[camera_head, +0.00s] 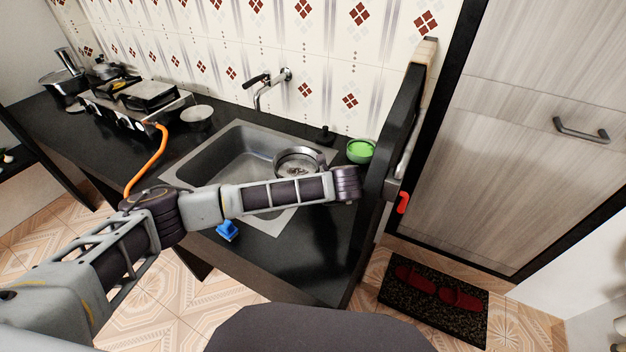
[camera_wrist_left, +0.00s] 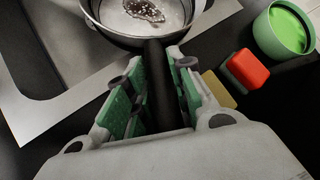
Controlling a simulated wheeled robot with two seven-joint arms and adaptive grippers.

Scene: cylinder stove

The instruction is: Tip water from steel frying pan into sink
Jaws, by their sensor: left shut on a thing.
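The steel frying pan (camera_head: 299,158) is at the right side of the sink (camera_head: 212,162), above or at its rim; I cannot tell if it touches. In the left wrist view the pan (camera_wrist_left: 127,40) is cut off by the top edge. A dark, speckled patch shows inside it; I cannot clearly tell water there. My left gripper (camera_wrist_left: 155,88) is shut on the pan's black handle, which runs between its green-padded fingers. In the head view my left arm hides this gripper. The sink's steel rim (camera_wrist_left: 62,92) lies left of the gripper. My right gripper is not in view.
The faucet (camera_head: 268,86) stands behind the sink. A green bowl (camera_head: 360,150) is right of the pan. A red block (camera_wrist_left: 248,69) and a yellow block (camera_wrist_left: 221,92) lie right of the gripper. A blue object (camera_head: 227,230) is at the counter's front. A stove (camera_head: 135,103) stands left.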

